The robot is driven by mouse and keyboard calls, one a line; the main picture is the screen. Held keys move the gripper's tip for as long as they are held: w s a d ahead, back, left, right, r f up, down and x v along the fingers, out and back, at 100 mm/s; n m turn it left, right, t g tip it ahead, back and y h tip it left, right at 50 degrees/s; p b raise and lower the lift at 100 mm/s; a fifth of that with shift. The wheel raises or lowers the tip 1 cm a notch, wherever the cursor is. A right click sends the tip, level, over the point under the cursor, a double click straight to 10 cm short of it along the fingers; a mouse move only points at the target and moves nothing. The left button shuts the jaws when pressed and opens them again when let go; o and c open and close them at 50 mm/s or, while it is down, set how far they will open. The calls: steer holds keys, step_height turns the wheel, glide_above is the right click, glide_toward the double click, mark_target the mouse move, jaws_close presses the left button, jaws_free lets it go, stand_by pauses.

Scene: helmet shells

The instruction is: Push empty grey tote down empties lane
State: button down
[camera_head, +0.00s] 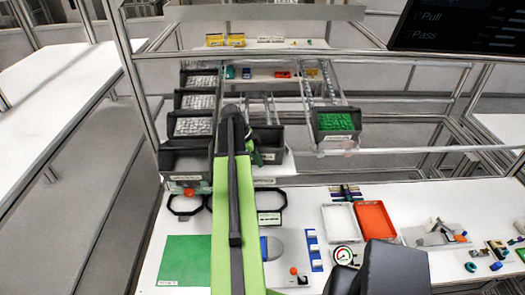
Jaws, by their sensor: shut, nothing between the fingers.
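A dark grey tote (271,138) stands at the front of the middle lane, just right of my raised green arm. The part of its inside that shows looks empty; my arm hides its left side. My gripper (258,157) is small and dark at the arm's far end, against or just in front of the tote; I cannot tell if they touch. Its fingers look shut with nothing held. The middle lane's rails (270,107) run back behind the tote.
Dark totes with pale parts (193,126) stand in a left lane. A tote of green parts (337,122) is at right. On the white bench lie a green mat (187,259), a white tray (341,224), a red tray (376,221) and a dial gauge (344,256).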

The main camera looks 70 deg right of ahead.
steer(key=shift+w+d, duration=0.5)
steer(key=shift+d, duration=0.8)
steer(key=shift+w+d, duration=0.5)
steer(key=shift+d, duration=0.8)
steer(key=shift+w+d, duration=0.5)
steer(key=shift+d, duration=0.8)
step_height(320, 180, up, 8)
steer(key=s+a+p, duration=0.1)
steer(key=a+p, duration=0.2)
steer(key=p, duration=0.5)
